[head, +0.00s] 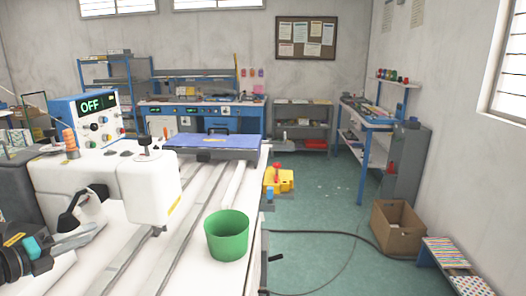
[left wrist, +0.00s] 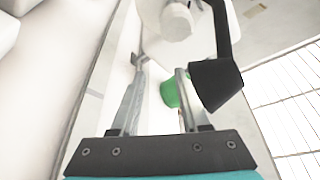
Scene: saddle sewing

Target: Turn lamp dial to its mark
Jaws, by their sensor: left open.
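A blue and white control box (head: 88,118) with an "OFF" display stands behind the white sewing machine (head: 120,178) at the left of the head view. Several small knobs and coloured buttons are on its front; I cannot tell which is the lamp dial. My left gripper (head: 92,234) is at the lower left, in front of the machine and well below the box. Its two fingers are apart and empty, and they also show in the left wrist view (left wrist: 160,70). No dial is clear in that view. My right gripper is not seen.
A green bin (head: 227,236) stands on the white table at its right edge. An orange thread spool (head: 70,143) is on top of the machine. A blue pad (head: 212,146) lies at the table's far end. A cardboard box (head: 398,228) sits on the floor to the right.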

